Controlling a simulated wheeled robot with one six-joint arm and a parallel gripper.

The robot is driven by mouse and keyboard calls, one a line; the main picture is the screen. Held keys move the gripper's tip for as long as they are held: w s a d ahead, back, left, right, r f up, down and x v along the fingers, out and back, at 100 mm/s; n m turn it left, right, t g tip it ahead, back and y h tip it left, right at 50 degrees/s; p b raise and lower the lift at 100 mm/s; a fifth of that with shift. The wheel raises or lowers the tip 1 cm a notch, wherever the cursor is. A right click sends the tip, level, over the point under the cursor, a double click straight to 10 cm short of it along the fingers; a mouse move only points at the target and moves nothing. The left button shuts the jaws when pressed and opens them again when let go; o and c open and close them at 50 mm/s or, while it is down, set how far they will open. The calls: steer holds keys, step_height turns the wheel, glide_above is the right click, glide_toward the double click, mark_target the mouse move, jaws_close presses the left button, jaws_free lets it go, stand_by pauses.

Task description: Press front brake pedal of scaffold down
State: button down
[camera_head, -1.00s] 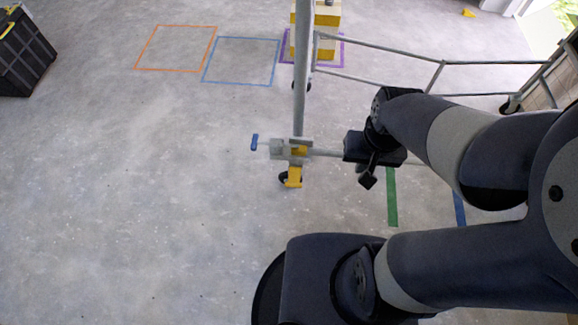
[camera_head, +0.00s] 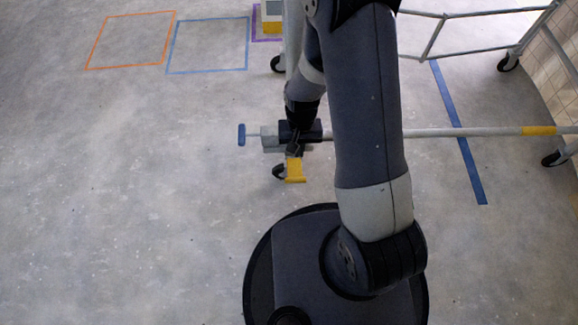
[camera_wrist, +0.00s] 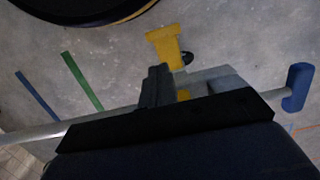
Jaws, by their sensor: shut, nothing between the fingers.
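The yellow brake pedal (camera_head: 295,171) sticks out from the scaffold's near corner, just above a black caster (camera_head: 279,171). It also shows in the wrist view (camera_wrist: 164,47), past the fingers. My gripper (camera_head: 295,150) is shut and empty, right at the pedal's inner end; the head view does not make clear whether it touches. In the wrist view my gripper (camera_wrist: 157,72) covers part of the grey corner clamp (camera_wrist: 215,75) and the pedal's root. The blue-ended handle (camera_head: 242,134) points left from the clamp. The scaffold's corner post is mostly hidden behind my arm.
The scaffold's lower rail (camera_head: 450,132) runs right from the corner. More casters (camera_head: 508,63) stand at the right. Orange (camera_head: 130,41) and blue (camera_head: 208,45) floor outlines lie at the far left. The floor on the left is clear.

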mark_target(296, 179)
steer(key=shift+w+a+f, duration=0.15)
steer(key=shift+a+f, duration=0.05)
steer(key=shift+f, duration=0.35)
steer(key=shift+w+a+f, duration=0.15)
steer(key=shift+f, duration=0.35)
steer(key=f+b, duration=0.1)
steer(key=f, duration=0.2)
steer(key=s+f+b, duration=0.1)
steer(key=f, duration=0.2)
steer(key=f+b, duration=0.2)
steer(key=f, duration=0.2)
steer(key=shift+s, duration=0.2)
steer(key=shift+f, duration=0.1)
steer(key=shift+s+f+b, duration=0.55)
steer(key=shift+f+b, duration=0.25)
steer(key=shift+s+f+b, duration=0.55)
steer(key=shift+f+b, duration=0.2)
steer(key=shift+s+f+b, duration=0.2)
steer(key=shift+f+b, duration=0.6)
steer(key=shift+f, duration=0.15)
steer(key=shift+s+f+b, duration=0.2)
steer(key=shift+f+b, duration=0.6)
steer(key=shift+f, duration=0.15)
